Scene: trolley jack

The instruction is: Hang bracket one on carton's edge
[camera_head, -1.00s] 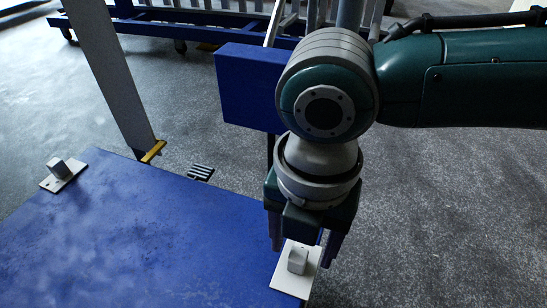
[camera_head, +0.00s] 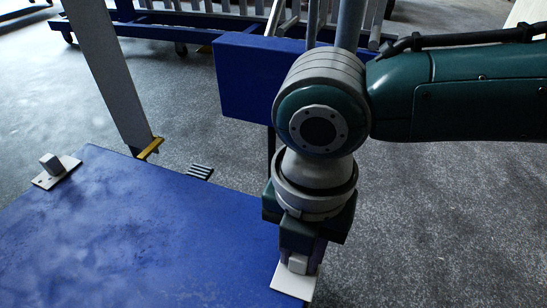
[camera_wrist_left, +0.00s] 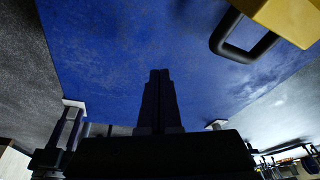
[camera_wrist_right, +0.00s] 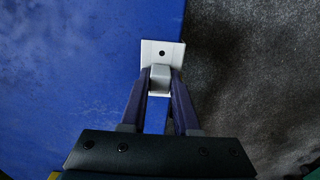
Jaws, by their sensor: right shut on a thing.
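A white bracket, a flat plate with a block-shaped knob (camera_head: 292,283), lies at the right edge of the blue surface, partly over the edge. My right gripper (camera_head: 298,262) is shut on its knob; the right wrist view shows the fingers (camera_wrist_right: 159,82) on both sides of it. A second white bracket (camera_head: 56,171) lies at the far left corner of the blue surface. I cannot tell which is bracket one. My left gripper (camera_wrist_left: 159,75) is shut and empty over the blue surface in the left wrist view. I cannot clearly identify a carton.
The blue surface (camera_head: 130,235) is otherwise largely clear. A yellow object (camera_wrist_left: 285,15) with a dark handle shows in the left wrist view. A grey post (camera_head: 112,80), a blue box (camera_head: 245,90) and a blue rack (camera_head: 190,18) stand beyond. Grey floor is open at right.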

